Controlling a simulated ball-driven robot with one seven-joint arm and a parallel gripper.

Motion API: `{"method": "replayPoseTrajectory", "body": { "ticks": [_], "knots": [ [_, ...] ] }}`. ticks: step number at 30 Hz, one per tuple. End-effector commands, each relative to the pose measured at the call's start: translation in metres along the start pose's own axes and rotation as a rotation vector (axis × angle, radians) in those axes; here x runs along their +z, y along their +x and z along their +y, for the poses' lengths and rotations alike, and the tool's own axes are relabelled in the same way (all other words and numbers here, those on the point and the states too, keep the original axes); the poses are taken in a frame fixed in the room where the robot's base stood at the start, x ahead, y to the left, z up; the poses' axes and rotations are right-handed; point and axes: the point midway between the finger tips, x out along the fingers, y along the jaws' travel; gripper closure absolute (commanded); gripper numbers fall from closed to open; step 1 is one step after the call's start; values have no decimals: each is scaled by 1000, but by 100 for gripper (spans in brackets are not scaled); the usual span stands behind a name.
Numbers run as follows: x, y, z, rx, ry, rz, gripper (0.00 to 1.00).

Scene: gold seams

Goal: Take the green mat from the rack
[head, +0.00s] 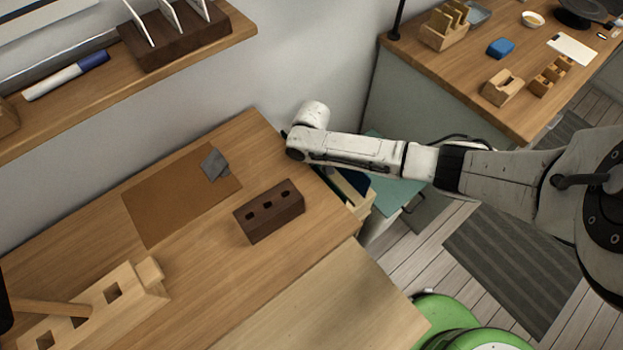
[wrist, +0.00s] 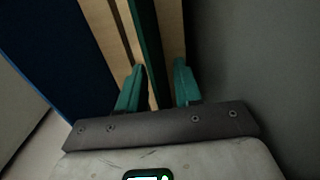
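The green mat (wrist: 147,42) stands on edge in the wrist view, seen as a narrow dark green strip. It runs between the two teal fingers of my gripper (wrist: 158,85). The fingers are apart, with a visible gap between the mat and the right finger; I cannot tell whether the left finger touches it. The light wooden rack (wrist: 172,35) shows on both sides of the mat. In the head view the rack (head: 359,204) is partly behind my arm, beside the table's right end, and my gripper is hidden.
A blue mat (wrist: 62,50) stands left of the green one. A teal surface (head: 398,194) lies right of the rack. The table holds a dark holed block (head: 270,211), a brown sheet (head: 165,205) and a pale wooden holder (head: 100,305). A grey wall (wrist: 255,50) is close on the right.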

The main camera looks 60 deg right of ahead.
Motion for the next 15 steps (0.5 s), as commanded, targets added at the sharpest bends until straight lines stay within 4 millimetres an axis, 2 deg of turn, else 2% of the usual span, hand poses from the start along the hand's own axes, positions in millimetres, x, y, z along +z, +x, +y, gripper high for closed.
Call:
{"method": "replayPoseTrajectory", "body": {
  "ticks": [4, 15],
  "knots": [
    [0, 0, 0, 0, 0, 0, 66],
    [0, 0, 0, 1, 0, 0, 100]
  ]
}}
